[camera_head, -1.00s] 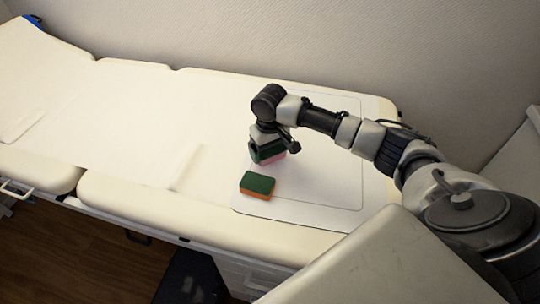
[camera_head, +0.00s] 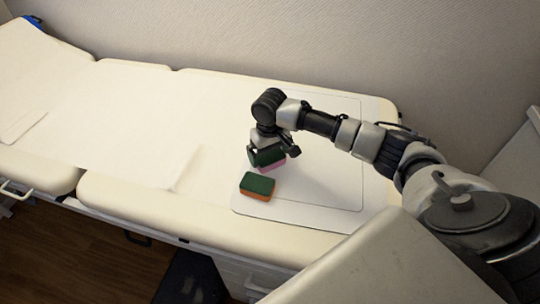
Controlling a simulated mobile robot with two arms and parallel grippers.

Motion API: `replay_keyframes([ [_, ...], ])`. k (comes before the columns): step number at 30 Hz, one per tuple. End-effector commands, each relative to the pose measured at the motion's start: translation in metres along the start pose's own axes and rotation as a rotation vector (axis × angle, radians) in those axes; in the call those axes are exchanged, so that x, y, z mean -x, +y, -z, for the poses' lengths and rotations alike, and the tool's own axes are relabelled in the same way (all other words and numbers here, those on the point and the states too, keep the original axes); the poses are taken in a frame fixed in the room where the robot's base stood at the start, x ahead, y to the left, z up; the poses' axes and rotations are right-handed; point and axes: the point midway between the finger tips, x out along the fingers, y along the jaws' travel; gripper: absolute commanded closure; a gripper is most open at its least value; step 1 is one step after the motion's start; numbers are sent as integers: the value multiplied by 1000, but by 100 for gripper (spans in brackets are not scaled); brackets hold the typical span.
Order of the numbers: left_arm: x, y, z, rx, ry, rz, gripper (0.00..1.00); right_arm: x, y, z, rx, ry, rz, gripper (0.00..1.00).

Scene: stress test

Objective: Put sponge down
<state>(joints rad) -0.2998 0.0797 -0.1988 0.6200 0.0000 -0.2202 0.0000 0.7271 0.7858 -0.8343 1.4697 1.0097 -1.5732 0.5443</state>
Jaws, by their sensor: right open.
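A green and pink sponge (camera_head: 272,164) is at my right gripper (camera_head: 267,153) in the head view, over the white mat (camera_head: 320,205) on the bed's right part. The gripper points down and is open, with its fingers around or just above the sponge; the exact gap is too small to tell. The sponge looks low, at or close to the mat. A second sponge, green on top and orange below (camera_head: 258,187), lies on the mat just in front. My left gripper is not in view.
The long cream bed (camera_head: 120,110) stands along the grey wall (camera_head: 300,40). Its left and middle surface is mostly clear, with a thin pale sheet (camera_head: 18,122) at the far left. A light surface (camera_head: 515,150) stands at the right edge.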

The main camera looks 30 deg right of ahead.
Motion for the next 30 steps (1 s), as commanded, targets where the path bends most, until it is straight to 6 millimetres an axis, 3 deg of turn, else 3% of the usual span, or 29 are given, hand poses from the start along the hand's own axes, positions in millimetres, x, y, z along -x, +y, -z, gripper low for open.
replay_keyframes([
  [9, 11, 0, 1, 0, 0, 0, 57, 71, 0, 1, 0, 3, 1, 0],
  [15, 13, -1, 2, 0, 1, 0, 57, 98, 0, 0, 0, 1, 0, 0],
  [30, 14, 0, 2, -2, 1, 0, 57, 106, 0, 0, -1, 0, 1, 0],
])
